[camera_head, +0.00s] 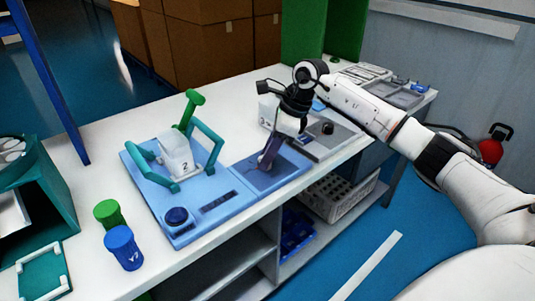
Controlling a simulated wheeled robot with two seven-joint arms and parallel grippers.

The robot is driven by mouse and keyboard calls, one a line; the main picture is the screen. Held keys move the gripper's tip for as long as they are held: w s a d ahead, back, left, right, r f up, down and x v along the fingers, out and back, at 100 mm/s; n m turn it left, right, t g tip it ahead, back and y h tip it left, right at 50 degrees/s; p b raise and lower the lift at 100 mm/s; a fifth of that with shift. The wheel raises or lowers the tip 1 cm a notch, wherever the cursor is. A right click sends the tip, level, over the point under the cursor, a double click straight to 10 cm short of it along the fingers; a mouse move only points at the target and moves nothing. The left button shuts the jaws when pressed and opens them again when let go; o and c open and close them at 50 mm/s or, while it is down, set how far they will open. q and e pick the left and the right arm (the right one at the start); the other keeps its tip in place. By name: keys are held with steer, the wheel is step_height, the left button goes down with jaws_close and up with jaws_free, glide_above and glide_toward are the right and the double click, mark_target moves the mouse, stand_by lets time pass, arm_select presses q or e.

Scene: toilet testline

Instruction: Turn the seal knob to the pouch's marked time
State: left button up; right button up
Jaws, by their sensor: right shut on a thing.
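My right gripper (273,145) reaches in from the right and points down over the right part of the blue station. It is shut on a slim dark purple piece (268,158) above a dark panel (262,178); whether this is the pouch I cannot tell. A round black knob (327,128) sits on a grey plate right of the gripper, apart from it. A dark blue round knob (176,216) sits on the station's front left. I cannot tell which is the seal knob. No marked time is readable. My left gripper is not in view.
The blue station (217,207) carries a white block marked 2 (178,158) between teal handles. A green jar (109,213) and a blue jar (123,248) stand at left. Grey trays (395,92) lie at the far right.

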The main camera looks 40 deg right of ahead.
steer(key=m+t+h+p, duration=0.1)
steer(key=m, duration=0.3)
steer(key=shift+s+a+r, duration=0.1)
steer(key=m+h, duration=0.1)
steer(key=m, duration=0.1)
steer(key=m+h, duration=0.1)
steer(key=m, duration=0.2)
steer(key=shift+a+t, duration=0.2)
steer(key=shift+t, duration=0.1)
steer(key=m+h, duration=0.1)
steer(key=m, duration=0.2)
steer(key=m+h, duration=0.1)
steer(key=m, duration=0.1)
steer(key=shift+a+m+b, duration=0.2)
steer(key=shift+m+b, duration=0.15)
steer(key=shift+m, duration=0.05)
steer(key=shift+a+m+g+h+b, duration=0.1)
steer(key=shift+m+g+h, duration=0.2)
steer(key=shift+m, duration=0.45)
steer(key=shift+d+m+g+h+b, duration=0.1)
steer(key=shift+m+g+h, duration=0.2)
steer(key=shift+m, duration=0.5)
steer(key=shift+a+m+g+h+b, duration=0.1)
steer(key=shift+m+g+h, duration=0.15)
steer(key=shift+m, duration=0.5)
steer(key=o, duration=1)
steer(key=shift+o, duration=0.2)
